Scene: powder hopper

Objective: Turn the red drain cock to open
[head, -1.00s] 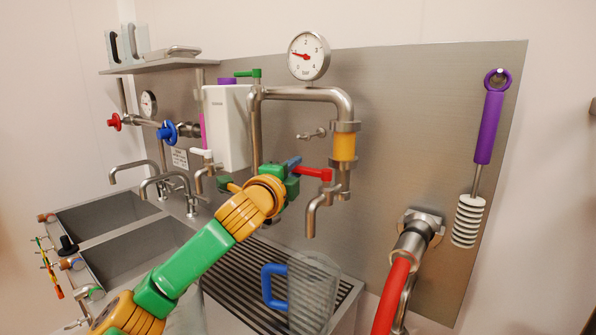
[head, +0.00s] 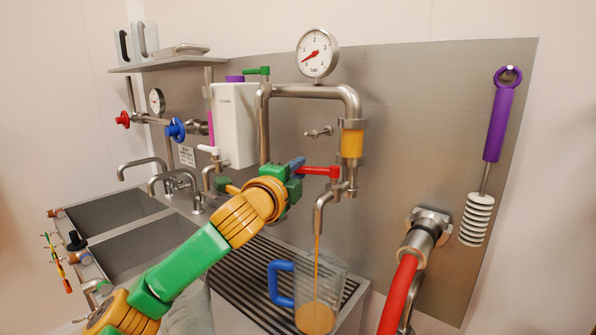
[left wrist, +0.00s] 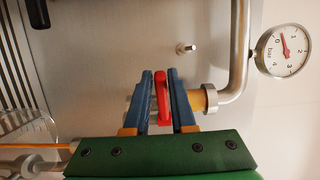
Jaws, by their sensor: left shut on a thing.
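The red drain cock (head: 318,171) sits on the pipe below the sight glass with amber liquid (head: 352,143). Its lever points left, roughly level, in the head view. My left gripper (head: 297,165) is at the lever's free end. In the left wrist view the red lever (left wrist: 162,98) lies between the two blue fingers, and the gripper is shut on it. An amber stream (head: 317,255) runs from the spout (head: 320,208) into a clear jug (head: 335,272) with a blue handle. Amber liquid stands in the jug's bottom. My right gripper is not in view.
The jug stands on a dark slatted drain grate (head: 245,278). A pressure gauge (head: 318,53) sits above the pipe. A red hose (head: 398,295) is at the lower right, and a purple-handled brush (head: 498,125) hangs on the panel. Sinks and taps are at the left.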

